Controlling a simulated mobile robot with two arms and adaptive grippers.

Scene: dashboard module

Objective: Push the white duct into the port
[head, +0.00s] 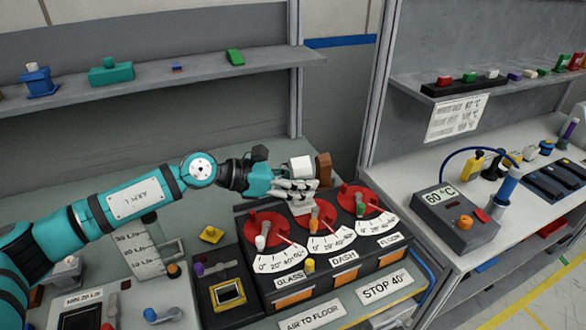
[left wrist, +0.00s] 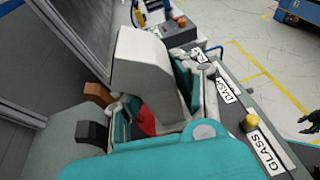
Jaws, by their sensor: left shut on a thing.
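The white duct (head: 301,167) is a pale block above the back of the dashboard module (head: 285,283). My left gripper (head: 296,187) is shut on it, its grey fingers against the near side. In the left wrist view the duct (left wrist: 150,75) stands tall between the finger parts and hides much behind it. A brown block (head: 324,168) is at the duct's right end; I cannot tell whether they touch. No port opening shows clearly. A dark shape at the right edge of the left wrist view may be my right gripper (left wrist: 311,123); its jaws are unclear.
Three red dials (head: 265,230) with levers sit on the module, close under my left gripper. A grey meter box (head: 456,218) stands on the right bench. A shelf (head: 140,82) with small parts runs behind. The back-left bench is fairly clear.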

